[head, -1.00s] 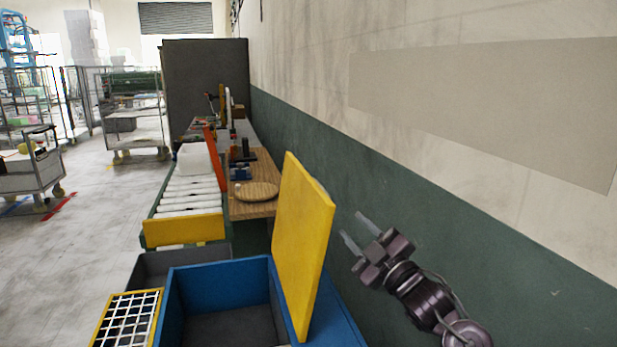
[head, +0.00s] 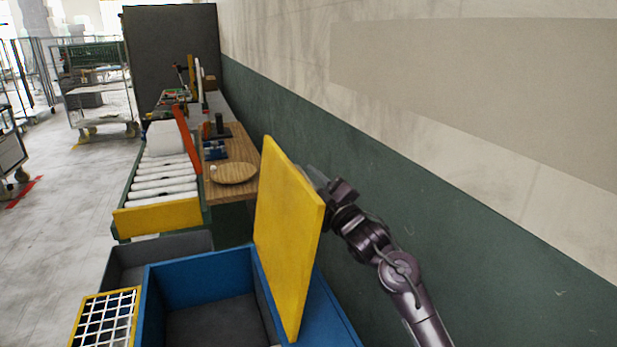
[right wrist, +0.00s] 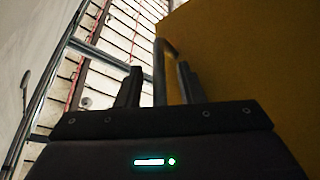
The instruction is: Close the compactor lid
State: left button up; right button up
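The yellow compactor lid (head: 285,235) stands upright, hinged at the right side of the blue compactor box (head: 200,262), whose inside is open to view. My right gripper (head: 314,176) is just behind the lid on the wall side, its fingertips partly hidden by it. In the right wrist view the yellow lid (right wrist: 250,60) fills the right side. A grey bar handle (right wrist: 160,72) shows in front of and between the two spread fingers of my right gripper (right wrist: 158,85). I cannot tell whether they touch it. My left gripper is not in view.
The green and cream wall (head: 450,240) runs close along the right, leaving a narrow gap for my right arm. A yellow-framed grid (head: 105,318) lies left of the box. A roller conveyor (head: 163,182) and wooden table (head: 238,188) stand beyond.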

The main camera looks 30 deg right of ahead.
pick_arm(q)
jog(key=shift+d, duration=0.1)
pick_arm(e)
grip_shut()
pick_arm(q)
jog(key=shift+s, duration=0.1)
pick_arm(e)
jog(key=shift+w+a+r, duration=0.1)
jog(key=shift+a, duration=0.05)
